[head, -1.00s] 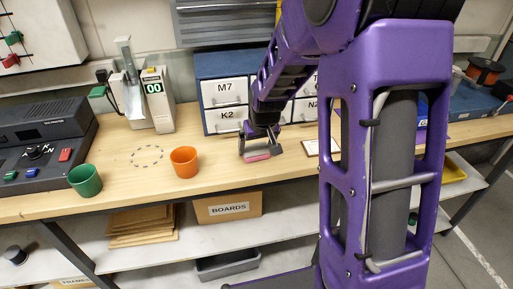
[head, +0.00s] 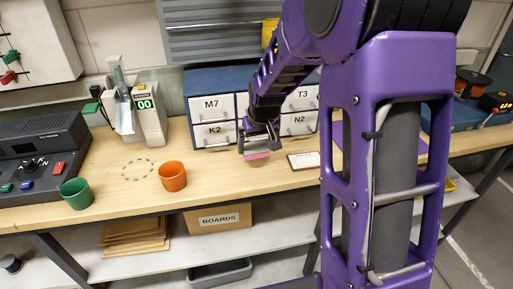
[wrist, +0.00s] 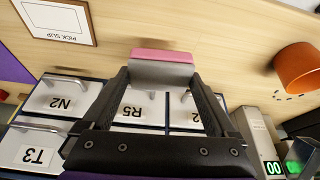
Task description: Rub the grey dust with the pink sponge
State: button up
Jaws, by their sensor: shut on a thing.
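My gripper (head: 258,148) is shut on the pink sponge (head: 257,156), in front of the drawer cabinet. In the wrist view the sponge (wrist: 163,56) shows a pink band and a grey face between the two dark fingers (wrist: 160,75). It appears to be held a little above the bench; the exact gap is hard to tell. A broken ring of small grey marks (head: 122,169) lies on the bench to the left, beyond the orange cup. I cannot tell whether these marks are the grey dust; no other dust patch is clear.
A green cup (head: 76,194) stands further left. The drawer cabinet (head: 190,82) is behind my gripper, and a pick slip (head: 303,160) lies right. The wood between sponge and orange cup is bare.

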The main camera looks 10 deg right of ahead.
jog(key=shift+r+p, duration=0.4)
jog(key=shift+r, duration=0.9)
jog(key=shift+s+f, duration=0.1)
